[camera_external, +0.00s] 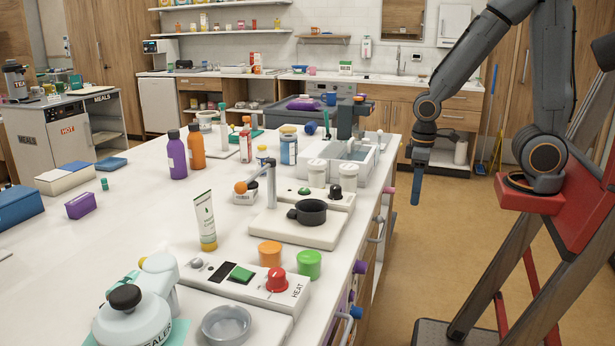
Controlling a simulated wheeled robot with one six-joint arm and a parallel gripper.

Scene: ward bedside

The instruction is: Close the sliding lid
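I cannot tell for certain which thing has the sliding lid. A long low box (66,178) at the left of the white counter has a cream part and a blue part side by side, which may be a lid and an opening. A white open-topped bin (372,165) stands at the counter's far right end, with a dark grey and blue part at its back. My gripper (416,200) hangs pointing down in the air, to the right of the counter edge and apart from everything. Its fingers overlap from this side, so their opening is hidden.
The white counter (130,215) holds purple (177,155) and orange (196,147) bottles, a tube (205,222), a black pot (309,212), a heat panel (245,280) and a sealer (135,310). Coloured knobs stick out along its right side. The floor (430,250) beside it is clear.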

